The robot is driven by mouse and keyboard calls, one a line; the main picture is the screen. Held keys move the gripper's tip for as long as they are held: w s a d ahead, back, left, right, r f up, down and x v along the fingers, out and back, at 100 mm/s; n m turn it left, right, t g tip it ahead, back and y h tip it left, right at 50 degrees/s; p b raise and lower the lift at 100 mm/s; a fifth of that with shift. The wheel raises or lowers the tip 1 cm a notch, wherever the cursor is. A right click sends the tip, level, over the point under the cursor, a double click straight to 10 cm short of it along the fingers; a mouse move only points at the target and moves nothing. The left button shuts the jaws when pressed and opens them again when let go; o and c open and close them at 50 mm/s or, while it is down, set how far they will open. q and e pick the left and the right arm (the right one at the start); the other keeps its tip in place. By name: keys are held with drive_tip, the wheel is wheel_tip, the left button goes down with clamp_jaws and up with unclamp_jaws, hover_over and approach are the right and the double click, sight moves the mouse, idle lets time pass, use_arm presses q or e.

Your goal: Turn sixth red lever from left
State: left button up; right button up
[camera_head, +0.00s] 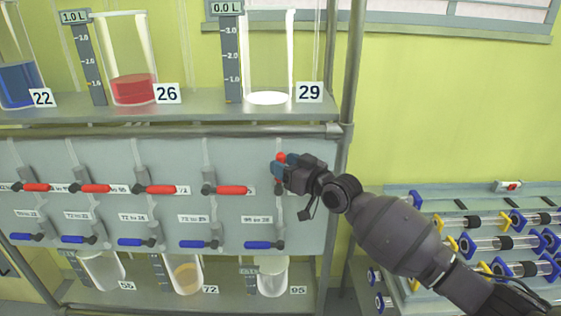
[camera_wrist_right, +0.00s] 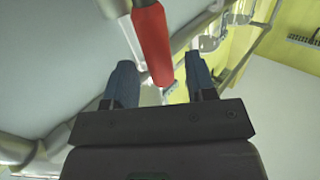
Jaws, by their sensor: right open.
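Several red levers lie level in a row on the grey panel (camera_head: 120,208), such as the one at the row's right part (camera_head: 231,190). The rightmost red lever (camera_head: 281,157) shows only a red tip pointing up, the rest hidden behind my right gripper (camera_head: 279,170). In the right wrist view this red lever (camera_wrist_right: 153,45) reaches down between the two blue fingers of my open right gripper (camera_wrist_right: 160,68). The fingers stand apart with a gap on each side of it; contact is not visible. My left gripper is not in view.
Blue levers (camera_head: 264,245) form a lower row. A shelf above (camera_head: 200,104) holds glass vessels, including the red-filled one (camera_head: 133,88). More vessels (camera_head: 187,278) stand below. A grey post (camera_head: 346,120) is close to my right arm. A rack of glass tubes (camera_head: 490,243) stands right.

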drive_tip(key=shift+x, duration=1)
drive_tip(key=shift+c, duration=0.3)
clamp_jaws()
